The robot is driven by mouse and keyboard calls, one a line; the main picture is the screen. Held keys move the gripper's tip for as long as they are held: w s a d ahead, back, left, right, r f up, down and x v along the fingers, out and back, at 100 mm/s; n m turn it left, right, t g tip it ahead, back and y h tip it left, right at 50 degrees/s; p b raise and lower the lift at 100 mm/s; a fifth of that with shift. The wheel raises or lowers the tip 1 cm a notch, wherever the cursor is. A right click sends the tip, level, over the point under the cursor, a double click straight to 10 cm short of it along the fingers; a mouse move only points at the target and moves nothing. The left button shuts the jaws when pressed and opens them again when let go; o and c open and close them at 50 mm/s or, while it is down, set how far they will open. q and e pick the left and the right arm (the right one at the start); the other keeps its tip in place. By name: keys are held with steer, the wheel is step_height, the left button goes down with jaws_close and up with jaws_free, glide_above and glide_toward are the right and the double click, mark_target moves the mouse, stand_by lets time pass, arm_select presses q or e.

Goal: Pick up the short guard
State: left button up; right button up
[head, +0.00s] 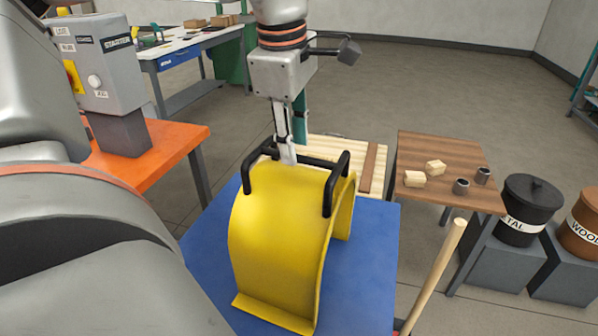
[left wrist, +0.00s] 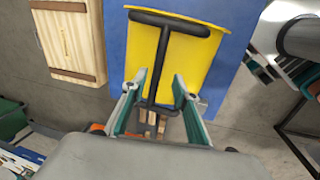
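A yellow curved guard (head: 285,230) stands like an arch on a blue-topped table (head: 377,250). Black bar handles (head: 332,192) rise from its top. It also shows in the left wrist view (left wrist: 190,50), with a long black bar (left wrist: 160,68) running between two crossbars. My left gripper (head: 290,157) points down at the top of the guard, among the handles. In the left wrist view its two fingers (left wrist: 160,76) stand apart on either side of the long bar, with a gap visible at each side. My right gripper is not in view.
A slatted wooden board (head: 335,150) lies behind the guard. A brown table (head: 440,145) with small blocks and metal pieces stands to the right, near bins labelled METAL (head: 525,210) and WOOD (head: 582,225). An orange table (head: 170,140) carries a starter box (head: 100,65). A wooden handle (head: 438,270) sticks up front right.

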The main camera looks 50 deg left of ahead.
mark_target(298, 157)
arm_select(q)
steer(key=f, duration=0.1)
steer(key=w+f, duration=0.1)
steer(key=f, duration=0.2)
steer(key=shift+w+a+f+b, duration=0.2)
steer(key=shift+a+f+b, duration=0.1)
jaws_close()
steer(key=shift+r, duration=0.15)
